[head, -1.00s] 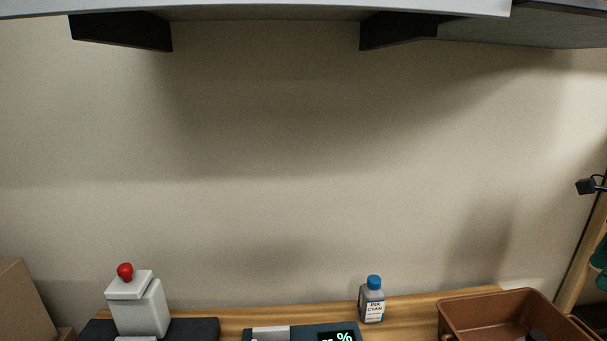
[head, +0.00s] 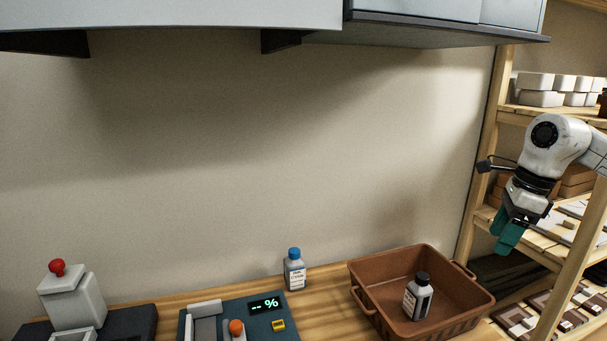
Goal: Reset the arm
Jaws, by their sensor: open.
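My gripper (head: 507,233) is at the right of the head view, with teal fingers pointing down. It is open, and I see nothing between the fingers. It is raised in front of the wooden shelf, above and to the right of the brown bin (head: 375,260). My white arm comes in from the right edge.
The bin holds a black-capped bottle (head: 418,297). A blue-capped ink bottle (head: 295,271) stands left of the bin on the wooden bench (head: 330,283). A dark device with a "-- %" display (head: 265,305) and a red-knobbed press (head: 72,297) stand further left. A cabinet (head: 180,14) hangs above. Shelves (head: 560,110) stand right.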

